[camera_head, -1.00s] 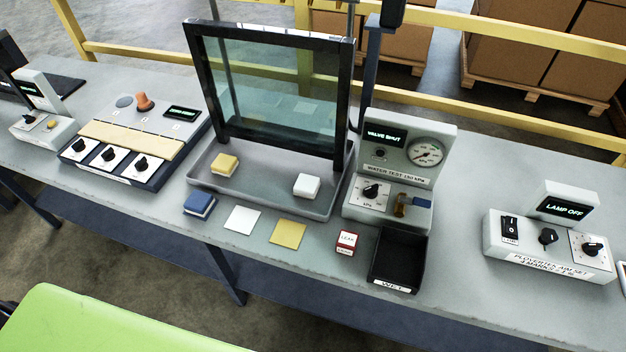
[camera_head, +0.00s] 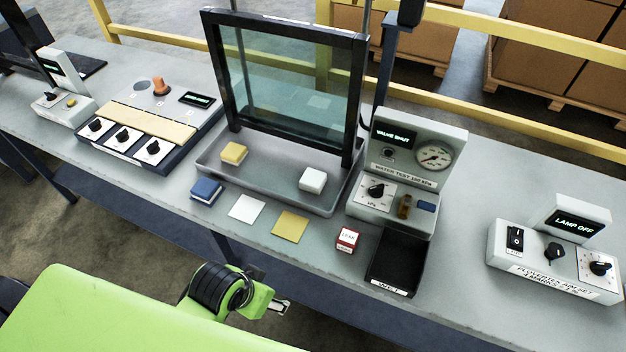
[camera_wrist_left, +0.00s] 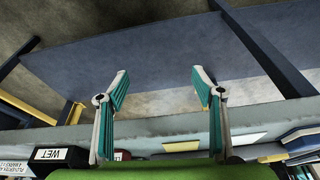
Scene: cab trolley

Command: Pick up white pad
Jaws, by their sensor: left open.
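A white block-shaped pad (camera_head: 313,180) lies at the right end of the shallow grey tray (camera_head: 262,192), below the glass pane. A yellow pad (camera_head: 233,153) lies at the tray's left end. A flat white square (camera_head: 247,208) and a flat yellow square (camera_head: 290,226) lie on the bench in front. My left gripper (camera_head: 282,306) is in front of the bench's near edge, apart from the pads. In the left wrist view its two fingers (camera_wrist_left: 160,80) are spread with nothing between them. My right gripper is not in view.
A blue block (camera_head: 206,191), a red-and-white box (camera_head: 347,239) and a black WET bin (camera_head: 398,262) stand along the front. The framed glass pane (camera_head: 290,85) rises behind the tray. The water-test unit (camera_head: 408,165) stands right of it.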

